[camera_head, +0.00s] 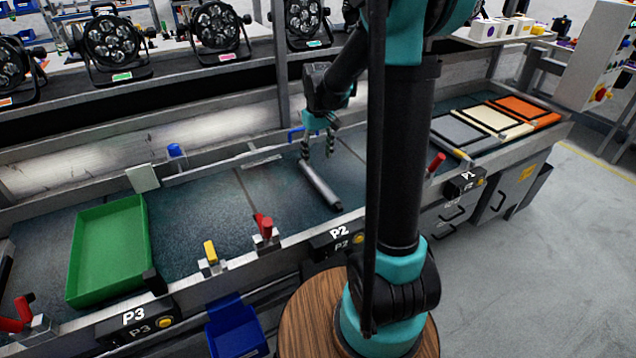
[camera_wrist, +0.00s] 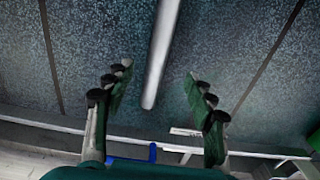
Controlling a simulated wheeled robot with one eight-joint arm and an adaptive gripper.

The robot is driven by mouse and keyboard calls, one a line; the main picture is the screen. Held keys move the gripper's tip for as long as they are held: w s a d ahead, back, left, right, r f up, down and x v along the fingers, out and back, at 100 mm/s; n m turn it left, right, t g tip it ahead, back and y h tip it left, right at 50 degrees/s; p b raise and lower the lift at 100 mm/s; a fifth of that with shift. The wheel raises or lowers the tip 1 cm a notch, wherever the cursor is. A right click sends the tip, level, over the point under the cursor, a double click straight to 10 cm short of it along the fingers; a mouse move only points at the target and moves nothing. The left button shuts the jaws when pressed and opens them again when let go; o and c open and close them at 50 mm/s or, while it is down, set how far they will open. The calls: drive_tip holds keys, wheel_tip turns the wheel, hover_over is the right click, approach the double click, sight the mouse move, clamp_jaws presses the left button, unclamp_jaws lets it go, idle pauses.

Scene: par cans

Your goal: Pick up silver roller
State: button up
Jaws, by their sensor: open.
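The silver roller (camera_head: 321,184) is a long thin grey cylinder lying on the dark speckled bench surface near the P2 label. In the wrist view the roller (camera_wrist: 160,55) runs from the top edge down to an end lying between my fingers. My gripper (camera_head: 318,157) is at the roller's far end in the head view, pointing down. In the wrist view my gripper (camera_wrist: 158,82) has its two fingers spread wide, one on each side of the roller. Neither finger visibly touches it. The exact height above the bench cannot be told.
A green tray (camera_head: 72,262) stands on the bench at left. Red clamps (camera_head: 264,225) and a yellow clamp (camera_head: 210,252) line the front edge. A blue item (camera_wrist: 153,152) is near the back rail. Grey, cream and orange panels (camera_head: 525,108) lie at right.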

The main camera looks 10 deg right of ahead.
sight(318, 178)
wheel_tip(318, 178, down, 10)
drive_tip(key=shift+w+f, duration=0.15)
drive_tip(key=shift+f, duration=0.1)
idle(0.4)
clamp_jaws()
